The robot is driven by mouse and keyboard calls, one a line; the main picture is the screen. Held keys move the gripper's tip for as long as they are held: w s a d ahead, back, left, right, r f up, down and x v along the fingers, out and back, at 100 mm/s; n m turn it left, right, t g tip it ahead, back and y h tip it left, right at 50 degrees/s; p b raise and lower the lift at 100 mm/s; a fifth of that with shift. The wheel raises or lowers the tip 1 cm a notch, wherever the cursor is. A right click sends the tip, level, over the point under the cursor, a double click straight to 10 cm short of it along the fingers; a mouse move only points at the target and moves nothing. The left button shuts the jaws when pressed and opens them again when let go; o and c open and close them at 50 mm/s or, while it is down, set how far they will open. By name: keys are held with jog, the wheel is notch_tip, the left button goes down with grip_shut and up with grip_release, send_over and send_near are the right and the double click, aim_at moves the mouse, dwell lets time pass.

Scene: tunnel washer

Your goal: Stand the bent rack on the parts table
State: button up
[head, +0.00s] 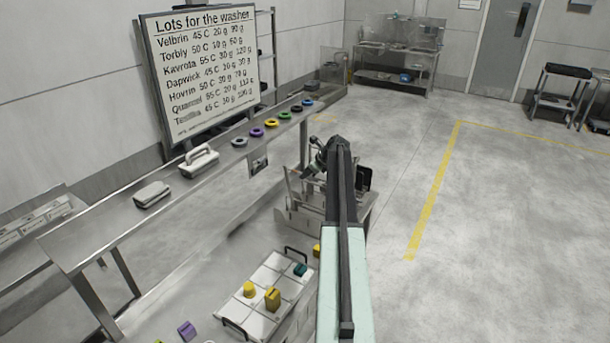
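My arm reaches forward from the bottom middle of the head view, and its dark end (318,162) hangs over a low grey metal stand (298,218). The fingers of my gripper are too small and dark to tell open from shut, or whether they hold anything. Thin upright metal pieces show at the stand, partly hidden behind my arm. I cannot tell if one of them is the bent rack. A long steel table (95,238) runs along the left wall; I cannot tell if it is the parts table.
The long table bears a white handled block (199,161), a grey block (152,195) and a row of coloured rings (257,132). A pale tray (240,312) with yellow and teal pieces lies low in front. A lettered board (205,75) stands behind. Open floor (500,230) lies right.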

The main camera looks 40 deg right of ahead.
jog(key=p+v, duration=0.9)
jog(key=v, duration=0.3)
jog(key=shift+d, duration=0.1)
